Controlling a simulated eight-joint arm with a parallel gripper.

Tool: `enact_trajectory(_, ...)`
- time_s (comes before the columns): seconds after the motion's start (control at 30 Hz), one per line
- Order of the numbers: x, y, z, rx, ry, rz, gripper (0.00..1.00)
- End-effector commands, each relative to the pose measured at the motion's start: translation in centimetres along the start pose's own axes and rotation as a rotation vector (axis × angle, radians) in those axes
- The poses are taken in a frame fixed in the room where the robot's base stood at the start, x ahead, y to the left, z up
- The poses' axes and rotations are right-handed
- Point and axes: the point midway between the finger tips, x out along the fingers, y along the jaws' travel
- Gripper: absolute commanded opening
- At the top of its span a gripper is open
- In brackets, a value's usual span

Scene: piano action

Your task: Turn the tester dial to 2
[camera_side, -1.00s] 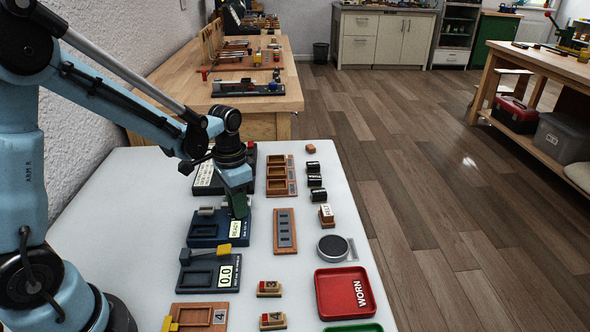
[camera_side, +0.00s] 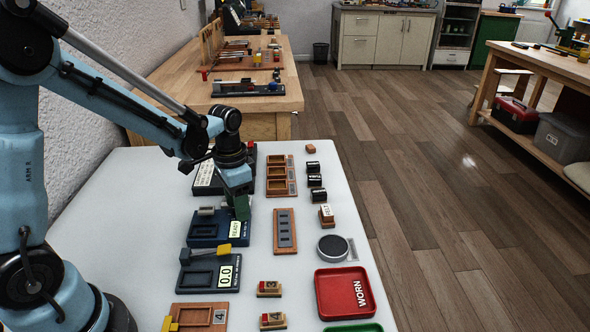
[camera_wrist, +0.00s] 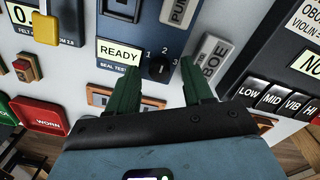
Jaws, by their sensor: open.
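The seal tester is a dark blue box (camera_side: 203,230) with a lit READY display. In the wrist view its READY display (camera_wrist: 120,53) sits left of a small black dial (camera_wrist: 159,69). The marks 1, 2 and 3 are printed around the dial. I cannot tell which number the dial points at. My gripper (camera_wrist: 160,66) has two green fingers, open, one on each side of the dial in the wrist view. Contact with the dial cannot be made out. In the side view my gripper (camera_side: 241,207) is over the tester's far right part and hides the dial.
A gauge reading 0.0 with a yellow lever (camera_side: 224,249) stands in front of the tester. A wooden strip (camera_side: 285,238) lies to its right. A red WORN tray (camera_side: 325,301), a round dark pad (camera_side: 333,246) and several black cylinders are farther right.

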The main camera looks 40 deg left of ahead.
Motion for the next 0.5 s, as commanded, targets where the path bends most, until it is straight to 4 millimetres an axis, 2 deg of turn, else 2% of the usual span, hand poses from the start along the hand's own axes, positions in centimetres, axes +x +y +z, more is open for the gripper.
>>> enact_trajectory(0.17,-0.5,0.0,0.0,0.000,0.000,0.000,0.51)
enact_trajectory(0.27,-1.5,0.0,0.0,0.000,0.000,0.000,0.51)
enact_trajectory(0.5,-5.3,0.0,0.1,0.000,0.000,0.000,0.51)
